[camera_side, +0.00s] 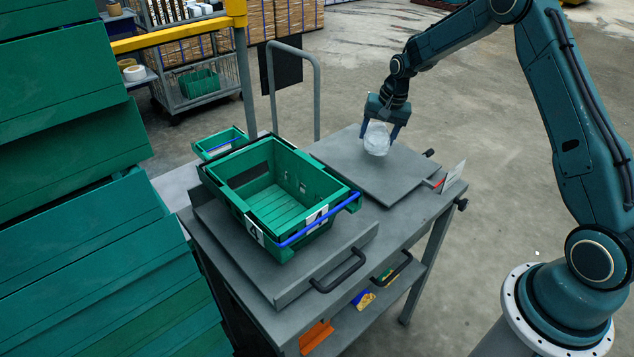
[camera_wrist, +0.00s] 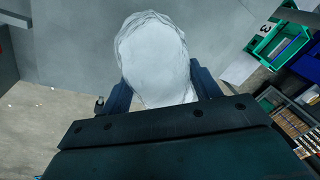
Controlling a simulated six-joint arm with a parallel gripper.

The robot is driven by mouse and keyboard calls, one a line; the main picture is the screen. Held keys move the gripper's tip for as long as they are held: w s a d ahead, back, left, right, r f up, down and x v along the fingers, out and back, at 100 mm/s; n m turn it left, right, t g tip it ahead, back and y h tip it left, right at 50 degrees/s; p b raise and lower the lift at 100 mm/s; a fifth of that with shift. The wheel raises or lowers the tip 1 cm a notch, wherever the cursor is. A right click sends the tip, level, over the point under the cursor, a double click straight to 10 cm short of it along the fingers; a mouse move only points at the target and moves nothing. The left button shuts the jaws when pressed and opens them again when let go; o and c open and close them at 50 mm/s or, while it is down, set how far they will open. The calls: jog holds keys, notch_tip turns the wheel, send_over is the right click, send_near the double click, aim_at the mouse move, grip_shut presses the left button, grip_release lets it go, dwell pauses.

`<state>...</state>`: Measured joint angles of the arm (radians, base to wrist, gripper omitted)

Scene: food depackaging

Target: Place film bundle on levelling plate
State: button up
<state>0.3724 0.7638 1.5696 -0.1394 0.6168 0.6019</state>
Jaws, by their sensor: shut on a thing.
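The film bundle (camera_side: 376,139) is a crumpled, whitish, translucent lump. My gripper (camera_side: 380,133) is shut on it, with a finger on either side. In the side view the bundle is over the far part of the levelling plate (camera_side: 370,172), a flat grey square plate on the cart; I cannot tell whether it touches the plate. In the wrist view the bundle (camera_wrist: 156,58) sits between the fingers of my gripper (camera_wrist: 160,85) and hides part of the grey surface (camera_wrist: 75,45) behind it.
A green crate (camera_side: 330,190) with a blue bar stands on a grey board left of the plate. A small green bin (camera_side: 221,141) is behind it. A white card (camera_side: 453,177) stands at the plate's right. Stacked green crates (camera_side: 80,240) fill the left side.

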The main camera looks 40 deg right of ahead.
aim_at(387, 133)
jog(key=shift+s+x, duration=0.2)
jog(key=shift+x, duration=0.8)
jog(key=shift+s+x, duration=0.2)
jog(key=shift+x, duration=0.75)
jog(key=shift+f, duration=0.25)
jog(key=o, duration=0.7)
jog(key=shift+c, duration=0.2)
jog(key=v, duration=1.2)
jog(key=shift+d+r, duration=0.1)
jog(key=shift+r, duration=0.05)
jog(key=shift+r, duration=0.1)
